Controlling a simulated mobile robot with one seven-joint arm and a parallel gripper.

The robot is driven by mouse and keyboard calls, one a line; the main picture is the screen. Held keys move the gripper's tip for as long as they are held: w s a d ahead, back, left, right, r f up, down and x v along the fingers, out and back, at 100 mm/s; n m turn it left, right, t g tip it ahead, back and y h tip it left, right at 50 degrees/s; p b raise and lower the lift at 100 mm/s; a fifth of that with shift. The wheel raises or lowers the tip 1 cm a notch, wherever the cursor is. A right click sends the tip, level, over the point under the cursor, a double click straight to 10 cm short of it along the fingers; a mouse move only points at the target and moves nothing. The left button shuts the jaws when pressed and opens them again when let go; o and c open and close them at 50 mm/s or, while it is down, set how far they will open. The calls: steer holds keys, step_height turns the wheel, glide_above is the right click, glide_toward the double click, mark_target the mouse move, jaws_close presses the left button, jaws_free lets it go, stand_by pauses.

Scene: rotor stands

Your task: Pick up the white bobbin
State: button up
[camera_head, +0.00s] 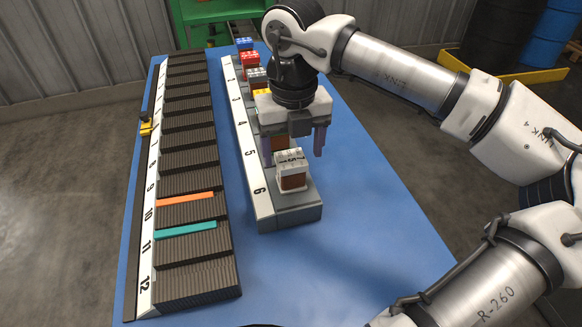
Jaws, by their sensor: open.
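The white bobbin (292,171) has a white top with dark markings and a brown-red body. It stands upright at position 6, the near end of the numbered grey stand (297,214). My gripper (293,157) points down just behind and above it, its two purple-grey fingers apart. The left finger is partly hidden near the bobbin's rear left, and the right finger hangs clear to its right. I see no contact, but the exact depth between fingers and bobbin is hard to tell.
Blue (244,43), red (250,58), grey (257,75) and yellow (262,93) bobbins stand farther back in the same row. A long dark slotted rack (200,277) with orange and teal strips lies left. The blue table (385,215) is clear at right.

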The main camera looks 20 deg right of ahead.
mark_target(291, 158)
steer(key=shift+s+a+f+p, duration=0.15)
steer(key=shift+f+p, duration=0.3)
steer(key=shift+f, duration=0.85)
steer(key=shift+w+a+f+p, duration=0.1)
steer(key=shift+f+p, duration=0.35)
steer(key=shift+f, duration=0.85)
steer(key=c, duration=1.2)
